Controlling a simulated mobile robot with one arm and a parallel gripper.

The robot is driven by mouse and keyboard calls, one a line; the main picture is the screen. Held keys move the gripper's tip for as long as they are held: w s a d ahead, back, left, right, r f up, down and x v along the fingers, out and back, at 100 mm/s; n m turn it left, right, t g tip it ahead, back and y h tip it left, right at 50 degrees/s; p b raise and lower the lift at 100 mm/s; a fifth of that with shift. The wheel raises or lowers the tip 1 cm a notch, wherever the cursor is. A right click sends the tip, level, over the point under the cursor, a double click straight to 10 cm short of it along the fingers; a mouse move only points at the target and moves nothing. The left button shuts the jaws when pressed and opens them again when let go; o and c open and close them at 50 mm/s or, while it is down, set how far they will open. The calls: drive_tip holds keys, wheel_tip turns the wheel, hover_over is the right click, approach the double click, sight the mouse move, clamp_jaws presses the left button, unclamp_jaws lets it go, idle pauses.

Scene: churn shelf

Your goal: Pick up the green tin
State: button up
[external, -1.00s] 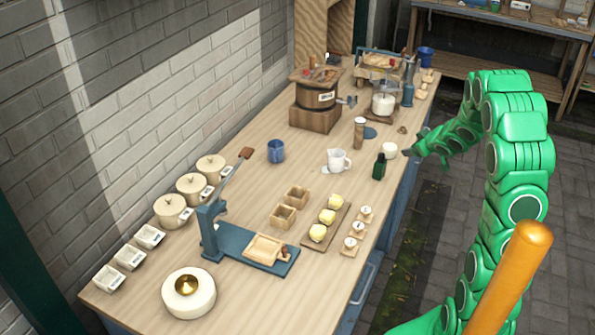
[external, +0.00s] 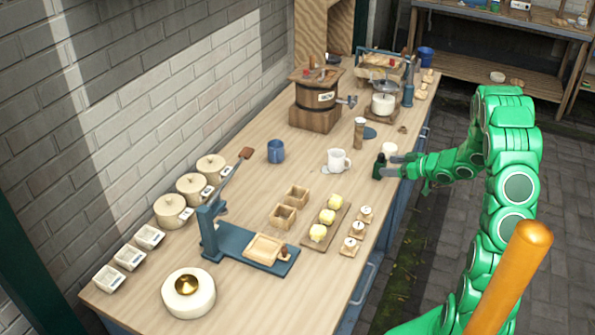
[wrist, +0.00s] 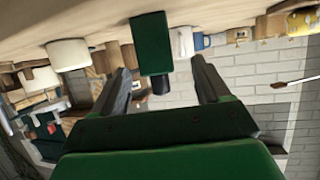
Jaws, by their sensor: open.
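The green tin (external: 378,167) is a small dark green block with a black cap, standing upright near the right edge of the worktop. In the wrist view, which is upside down, the green tin (wrist: 151,44) is ahead between my finger lines, with its dark cap pointing down in the picture. My gripper (external: 391,166) is at the tin from the right, with its fingers reaching in over the worktop edge. In the wrist view my gripper (wrist: 160,68) is open, with one finger to each side of the tin. I cannot tell whether either finger touches it.
A white round pot (external: 389,149) stands close behind the tin, and a white mug (external: 338,160) to its left. A brown cylinder (external: 359,133) is farther back. A board with yellow lumps (external: 327,216) and several small scales lie nearer the front. Bare worktop (external: 320,180) lies left of the tin.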

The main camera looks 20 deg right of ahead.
sight(376, 164)
drive_tip(key=shift+x, duration=3.3)
drive_tip(key=shift+w+d+r, duration=0.1)
drive_tip(key=shift+w+d, duration=0.05)
drive_tip(key=shift+w, duration=0.05)
drive_tip(key=c, duration=1.1)
